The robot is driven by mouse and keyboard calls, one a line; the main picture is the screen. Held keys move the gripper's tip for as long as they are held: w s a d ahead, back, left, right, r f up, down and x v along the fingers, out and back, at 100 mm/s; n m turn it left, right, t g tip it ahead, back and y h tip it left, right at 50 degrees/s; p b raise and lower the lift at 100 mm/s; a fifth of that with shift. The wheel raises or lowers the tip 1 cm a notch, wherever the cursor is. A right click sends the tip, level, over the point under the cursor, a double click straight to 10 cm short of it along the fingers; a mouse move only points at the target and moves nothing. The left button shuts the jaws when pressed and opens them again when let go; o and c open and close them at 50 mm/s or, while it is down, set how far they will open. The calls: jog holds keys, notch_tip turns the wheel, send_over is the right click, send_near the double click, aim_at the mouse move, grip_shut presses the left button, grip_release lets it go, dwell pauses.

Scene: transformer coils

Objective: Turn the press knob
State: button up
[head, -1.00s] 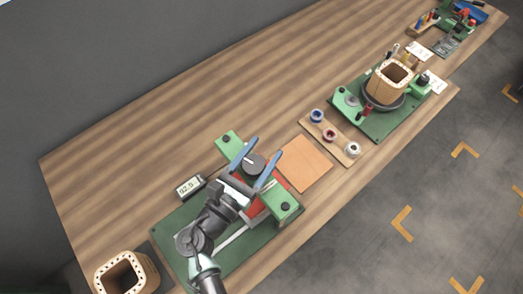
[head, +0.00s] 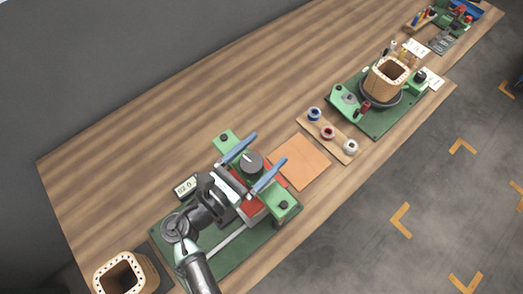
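The press knob (head: 250,162) is a dark round knob with a pale mark on its top. It sits on the press, which has a green crossbar (head: 226,143), a red part beneath and a dark green base plate (head: 228,262). My gripper (head: 268,157) is open, with one blue finger on each side of the knob. From this angle I cannot tell whether either finger touches it. My arm and gripper body hide part of the press. A small display (head: 186,187) beside the press shows a number that I read as about 92.
A wooden coil frame (head: 119,272) stands at the lower left. An orange-brown sheet (head: 301,162) lies right of the press, then a spool board (head: 331,136). A winding station with another wooden coil (head: 387,77) stands farther right. The table behind the press is clear.

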dwell(0.4)
jog(key=b+v, duration=0.3)
jog(key=v, duration=1)
